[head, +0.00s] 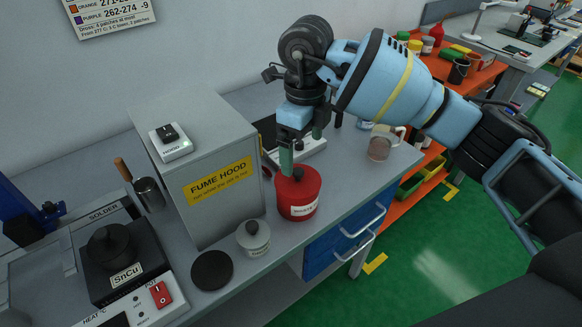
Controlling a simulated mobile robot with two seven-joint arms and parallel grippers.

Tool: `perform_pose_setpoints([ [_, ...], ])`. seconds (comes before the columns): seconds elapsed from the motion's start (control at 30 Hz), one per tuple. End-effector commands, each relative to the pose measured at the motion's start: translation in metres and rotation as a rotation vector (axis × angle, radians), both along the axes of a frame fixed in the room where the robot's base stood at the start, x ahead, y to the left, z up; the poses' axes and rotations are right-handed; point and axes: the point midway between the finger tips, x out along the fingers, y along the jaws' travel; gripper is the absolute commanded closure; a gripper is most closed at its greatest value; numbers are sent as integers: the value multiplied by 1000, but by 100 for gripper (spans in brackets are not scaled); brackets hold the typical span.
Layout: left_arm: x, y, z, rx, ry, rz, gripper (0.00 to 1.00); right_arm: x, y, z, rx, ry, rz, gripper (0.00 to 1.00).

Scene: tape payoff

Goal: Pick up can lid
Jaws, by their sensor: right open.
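A red can (298,201) with a pale label stands on the grey bench, right of the fume hood. Its red lid (307,182) is on top, with a dark knob (298,174) in the middle. My right gripper (301,153) comes down from above with green fingers apart, open and empty. One fingertip is close to the knob in the picture; I cannot tell whether it touches. My left gripper is not in view.
The fume hood (195,150) stands close on the left. A small grey pot (254,240), a black disc (212,270) and a solder pot (112,262) stand nearer. Bare bench lies right of the can.

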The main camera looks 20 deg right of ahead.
Motion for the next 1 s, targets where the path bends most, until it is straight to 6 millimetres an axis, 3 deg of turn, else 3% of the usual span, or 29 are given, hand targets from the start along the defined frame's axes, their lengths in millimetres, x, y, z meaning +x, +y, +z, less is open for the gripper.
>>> perform_pose_setpoints([
  [0.17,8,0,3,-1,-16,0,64,0,0,0,-1,-1,0,0],
  [0.4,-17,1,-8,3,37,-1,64,0,1,-22,0,0,0,0],
  [0.67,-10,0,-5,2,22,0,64,1,2,-29,1,-1,1,0],
  [1.0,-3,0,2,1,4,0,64,8,10,-70,2,1,0,0],
])
